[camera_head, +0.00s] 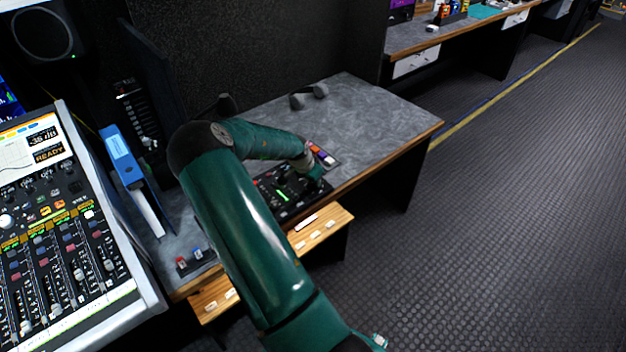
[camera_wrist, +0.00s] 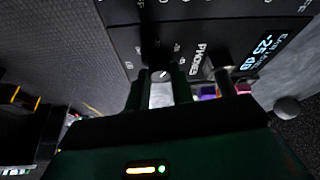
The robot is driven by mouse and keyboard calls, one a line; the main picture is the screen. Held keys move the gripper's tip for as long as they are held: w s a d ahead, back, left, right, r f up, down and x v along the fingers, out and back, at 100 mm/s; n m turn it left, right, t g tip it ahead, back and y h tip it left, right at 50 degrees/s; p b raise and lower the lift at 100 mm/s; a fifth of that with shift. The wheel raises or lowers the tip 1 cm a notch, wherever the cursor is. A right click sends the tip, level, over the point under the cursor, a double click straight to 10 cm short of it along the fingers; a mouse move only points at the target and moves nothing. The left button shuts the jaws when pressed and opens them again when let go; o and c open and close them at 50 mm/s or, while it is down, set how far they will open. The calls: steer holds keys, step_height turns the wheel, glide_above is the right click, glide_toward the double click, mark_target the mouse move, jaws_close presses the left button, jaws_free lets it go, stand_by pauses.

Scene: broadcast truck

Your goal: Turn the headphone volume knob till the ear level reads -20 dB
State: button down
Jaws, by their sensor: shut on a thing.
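The headphone volume knob (camera_wrist: 160,94) is a pale grey knob with a dark top, beside the word PHONES on a black panel (camera_wrist: 120,38). My gripper (camera_wrist: 160,90) has one dark finger on each side of the knob and is shut on it. The ear level display (camera_wrist: 262,50) reads -25 dB in light blue digits, turned sideways. In the head view, the black control panel (camera_head: 262,186) lies on the grey desk, and my green arm reaches over it. The knob and the fingertips are hidden there behind my wrist.
The grey desktop (camera_head: 370,110) is clear at the right. A wooden shelf (camera_head: 322,228) juts below the desk's front edge.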

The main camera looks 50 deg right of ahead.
steer(key=shift+w+m+g, duration=0.1)
steer(key=shift+m+g, duration=0.2)
steer(key=shift+m, duration=0.6)
steer(key=c, duration=1.2)
jaws_free()
steer(key=shift+c, duration=0.2)
steer(key=v, duration=1.4)
steer(key=shift+d+f, duration=0.1)
